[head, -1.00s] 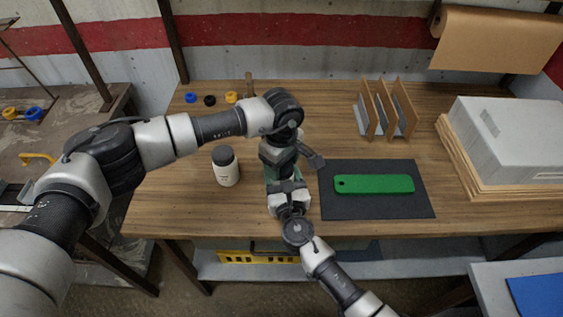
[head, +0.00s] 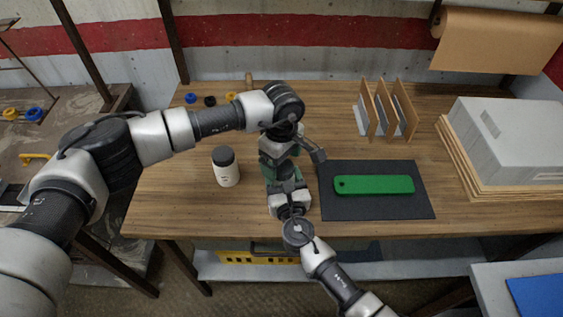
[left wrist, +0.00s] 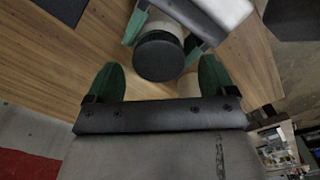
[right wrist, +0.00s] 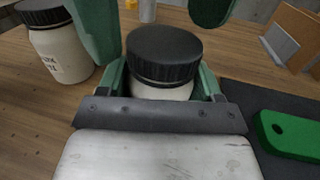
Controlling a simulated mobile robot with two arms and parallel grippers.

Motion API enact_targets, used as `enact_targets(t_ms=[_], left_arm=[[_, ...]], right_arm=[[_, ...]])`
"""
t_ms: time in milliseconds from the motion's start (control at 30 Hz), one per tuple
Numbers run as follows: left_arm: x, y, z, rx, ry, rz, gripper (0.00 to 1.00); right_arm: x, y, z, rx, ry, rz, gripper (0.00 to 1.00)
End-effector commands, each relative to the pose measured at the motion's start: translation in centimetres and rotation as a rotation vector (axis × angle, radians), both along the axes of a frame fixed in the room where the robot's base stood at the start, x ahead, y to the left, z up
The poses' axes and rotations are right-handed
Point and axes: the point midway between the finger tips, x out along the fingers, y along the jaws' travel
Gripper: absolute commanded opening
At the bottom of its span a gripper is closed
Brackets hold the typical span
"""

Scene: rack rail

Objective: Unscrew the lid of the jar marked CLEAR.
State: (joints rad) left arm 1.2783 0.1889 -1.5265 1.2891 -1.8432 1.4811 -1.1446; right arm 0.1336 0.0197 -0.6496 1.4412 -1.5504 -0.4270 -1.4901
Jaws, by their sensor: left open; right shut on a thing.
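A white jar with a black ribbed lid (right wrist: 163,55) stands between the green fingers of my right gripper (right wrist: 161,76), which is shut on it below the lid. My left gripper (left wrist: 160,66) is open, its green fingers apart on either side of the lid (left wrist: 159,57) and not touching it in the left wrist view. In the head view my arms hide this jar, and its label is not visible. A second white jar (head: 227,172) with a black lid stands to the left; its label shows partly in the right wrist view (right wrist: 58,52), not fully legible.
A green bar (head: 374,185) lies on a dark mat (head: 350,208) at the right. A wooden rack (head: 385,108) and a grey case (head: 505,138) stand further right. Blue, black and yellow small round things (head: 190,97) lie at the back. The front left of the table is clear.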

Motion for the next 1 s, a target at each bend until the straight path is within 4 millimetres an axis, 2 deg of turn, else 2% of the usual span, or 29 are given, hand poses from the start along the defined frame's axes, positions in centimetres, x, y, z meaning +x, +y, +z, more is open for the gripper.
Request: enact_targets(t_ms=[133, 167, 200, 600, 767, 1000], left_arm=[[0.1, 0.0, 2.2, -0.001, -0.003, 0.000, 0.85], [0.0, 0.0, 2.4, 0.000, -0.002, 0.000, 0.85], [0.0, 0.0, 2.7, -0.001, -0.001, 0.000, 0.80], [0.0, -0.3, 5.8, -0.004, 0.000, -0.099, 0.80], [0.0, -0.1, 4.7, -0.001, 0.002, -0.105, 0.80], [0.0, -0.1, 0.9, -0.001, 0.002, -0.104, 0.80]], right_arm=[[0.0, 0.0, -0.1, -0.001, 0.001, 0.001, 0.00], [0.0, 0.0, -0.1, -0.001, 0.001, 0.001, 0.00], [-0.1, 0.0, -0.1, -0.001, 0.001, 0.001, 0.00], [-0.1, 0.1, -0.1, 0.000, 0.002, 0.003, 0.00], [-0.1, 0.1, -0.1, 0.000, 0.002, 0.003, 0.00], [-0.1, 0.1, -0.1, 0.000, 0.002, 0.004, 0.00]])
